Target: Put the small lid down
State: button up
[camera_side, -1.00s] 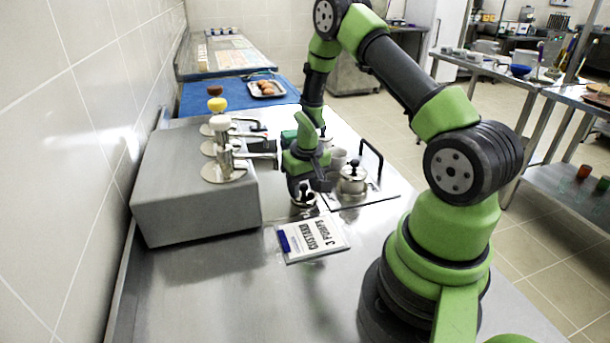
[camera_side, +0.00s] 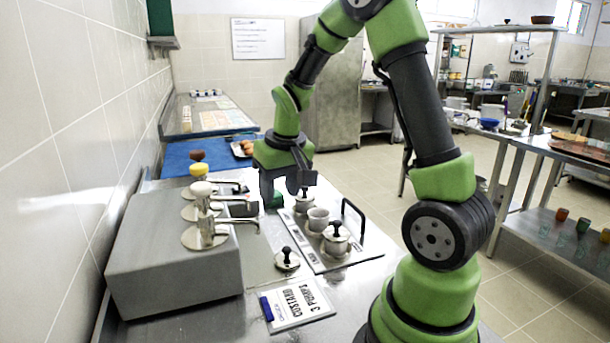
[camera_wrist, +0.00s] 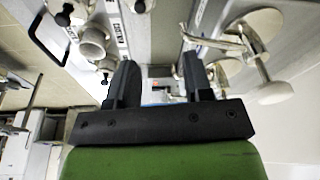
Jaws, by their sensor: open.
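The small lid (camera_side: 287,262), a steel disc with a black knob, lies flat on the steel counter beside the tray's left edge. It shows at the top of the wrist view (camera_wrist: 140,5). My gripper (camera_side: 287,188) is above and behind the lid, apart from it. Its two fingers (camera_wrist: 160,78) are spread with nothing between them. A tray (camera_side: 356,257) with a black handle holds a lidded pot (camera_side: 336,244) in front, an open cup (camera_side: 318,220) in the middle, and another lidded pot (camera_side: 304,205) at the back, partly near my fingers.
A grey dispenser box (camera_side: 170,265) with several pump taps (camera_side: 205,228) stands left of the lid, its spouts reaching toward my gripper. A custard card (camera_side: 298,303) lies in front of the lid. A blue mat (camera_side: 200,155) lies further back.

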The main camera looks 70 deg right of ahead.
jog(key=s+a+r+n+t, duration=0.1)
jog(key=s+a+r, duration=0.3)
jog(key=a+r, duration=0.4)
jog(key=shift+s+a+r+t+y, duration=0.15)
jog(key=shift+a+r+t+y, duration=0.3)
jog(key=shift+t, duration=0.35)
jog(key=shift+o, duration=0.5)
jog(key=s+a+r+n+t+y, duration=0.1)
jog(key=s+a+r+t+y, duration=0.1)
jog(key=s+a, duration=0.4)
jog(key=shift+s+a+r, duration=0.25)
jog(key=shift+s+r, duration=0.45)
jog(key=shift+s, duration=0.45)
jog(key=shift+s+a, duration=0.15)
jog(key=shift+s, duration=0.15)
